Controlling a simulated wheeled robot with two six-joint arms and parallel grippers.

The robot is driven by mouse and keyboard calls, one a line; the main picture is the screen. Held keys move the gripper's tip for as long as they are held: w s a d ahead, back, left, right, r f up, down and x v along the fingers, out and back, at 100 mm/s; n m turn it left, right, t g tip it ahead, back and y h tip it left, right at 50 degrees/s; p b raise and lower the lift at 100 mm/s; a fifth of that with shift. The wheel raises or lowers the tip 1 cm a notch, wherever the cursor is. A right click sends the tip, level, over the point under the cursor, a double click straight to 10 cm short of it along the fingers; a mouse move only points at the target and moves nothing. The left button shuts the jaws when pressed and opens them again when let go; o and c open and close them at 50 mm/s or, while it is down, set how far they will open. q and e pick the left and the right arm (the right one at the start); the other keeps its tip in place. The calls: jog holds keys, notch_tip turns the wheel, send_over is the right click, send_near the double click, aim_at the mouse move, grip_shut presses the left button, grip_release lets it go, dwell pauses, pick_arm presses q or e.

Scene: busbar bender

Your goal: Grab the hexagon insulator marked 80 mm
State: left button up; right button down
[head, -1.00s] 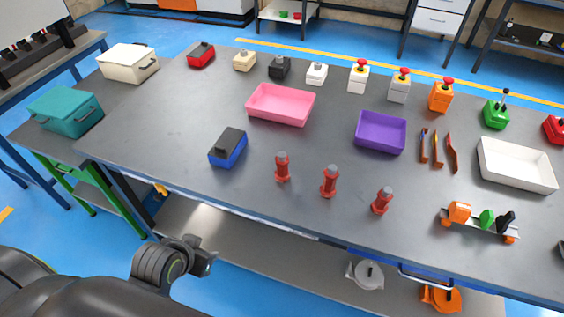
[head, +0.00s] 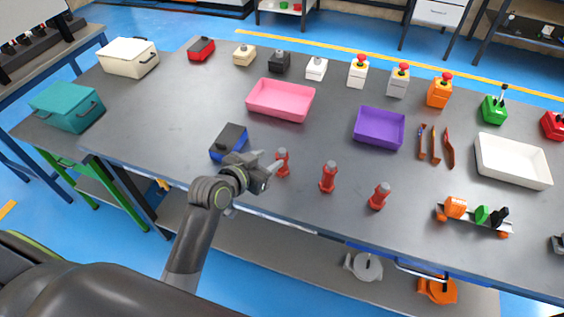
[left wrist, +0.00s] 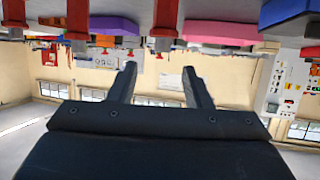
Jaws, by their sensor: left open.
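Three red post insulators with grey tops stand upright in a row near the table's front edge: the left one (head: 283,162), the middle one (head: 328,177) and the right one (head: 379,196). No size marking is legible. My left gripper (head: 274,168) is open and empty, its fingers pointing at the left insulator from its left side. In the left wrist view, which looks upside down, my open fingers (left wrist: 158,69) frame the left insulator (left wrist: 165,22), and the middle one (left wrist: 77,20) is off to the left. Contact cannot be told. My right gripper is not in view.
A blue and black box (head: 229,140) lies just behind my left gripper. A pink tray (head: 281,114) and a purple tray (head: 380,143) are farther back. An orange, green and black rack (head: 474,217) stands at right. Bare tabletop separates the insulators from the trays.

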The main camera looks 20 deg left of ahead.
aim_at(281, 151)
pick_arm(q)
jog(key=shift+x, duration=1.6)
jog(key=shift+p+x, duration=0.9)
jog(key=shift+x, duration=0.95)
jog(key=shift+w+f, duration=0.4)
jog(key=shift+w, duration=0.2)
jog(key=shift+c, duration=0.5)
grip_shut()
